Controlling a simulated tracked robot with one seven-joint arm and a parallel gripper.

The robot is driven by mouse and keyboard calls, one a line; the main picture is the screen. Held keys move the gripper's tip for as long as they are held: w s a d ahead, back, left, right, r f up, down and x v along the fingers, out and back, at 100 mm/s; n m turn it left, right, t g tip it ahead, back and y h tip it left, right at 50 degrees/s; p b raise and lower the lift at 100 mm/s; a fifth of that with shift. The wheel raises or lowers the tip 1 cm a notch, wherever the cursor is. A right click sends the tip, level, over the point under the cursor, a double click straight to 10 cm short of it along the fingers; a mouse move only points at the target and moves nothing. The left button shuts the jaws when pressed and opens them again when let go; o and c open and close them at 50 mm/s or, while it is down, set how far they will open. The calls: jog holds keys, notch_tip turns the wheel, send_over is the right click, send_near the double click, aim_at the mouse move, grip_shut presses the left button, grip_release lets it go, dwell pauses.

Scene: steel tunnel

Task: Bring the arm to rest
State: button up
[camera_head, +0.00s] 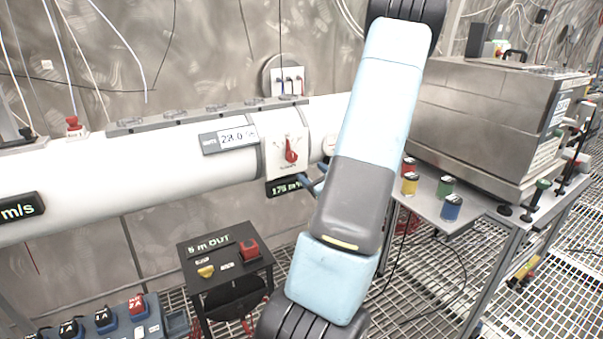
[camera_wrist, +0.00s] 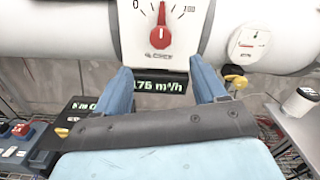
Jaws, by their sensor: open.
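My arm (camera_head: 380,110) is raised and bent across the middle of the head view, in light blue and grey. My gripper (camera_wrist: 162,84) shows in the wrist view as two blue fingers standing apart, with nothing between them. In the head view only a blue part of it shows beside the arm; the rest is hidden behind the arm. The fingers point toward the white pipe (camera_head: 190,163), below a red dial knob (camera_wrist: 161,37) on a 0 to 100 scale. The knob also shows in the head view (camera_head: 291,151). A visible gap separates the fingertips from the knob.
A green-lit flow display (camera_wrist: 158,86) hangs under the pipe. A black stand (camera_head: 225,262) carries red and yellow buttons. At right, a table (camera_head: 428,190) holds several coloured cans and a large steel box (camera_head: 480,115). Blue switch boxes (camera_head: 105,320) lie at lower left. The floor is grating.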

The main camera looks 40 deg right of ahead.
jog(key=w+a+r+n+g+y, duration=0.1)
jog(key=w+a+r+n+y, duration=0.25)
jog(key=a, duration=0.35)
jog(key=w+a+r+n+y, duration=0.2)
jog(key=a+n+y, duration=0.3)
jog(key=a, duration=0.1)
jog(key=s+a+r+n+g+y, duration=0.1)
jog(key=a+r+n+g+y, duration=0.25)
jog(key=a, duration=0.55)
jog(key=s+a+n+g+y, duration=0.2)
jog(key=a+n+g, duration=0.2)
jog(key=a+n, duration=0.4)
jog(key=s+a+r+n+g+h, duration=0.35)
jog(key=s+a+n+g, duration=0.25)
jog(key=s+a+n, duration=0.25)
jog(key=s+d+r+n+t+h, duration=0.1)
jog(key=s+r+n+t+h, duration=0.1)
jog(key=s+r+n+h, duration=0.4)
jog(key=shift+s+d+r+n, duration=0.35)
jog(key=shift+d+r+n, duration=0.1)
jog(key=shift+n, duration=0.1)
jog(key=shift+t+h, duration=0.25)
dwell(1.1)
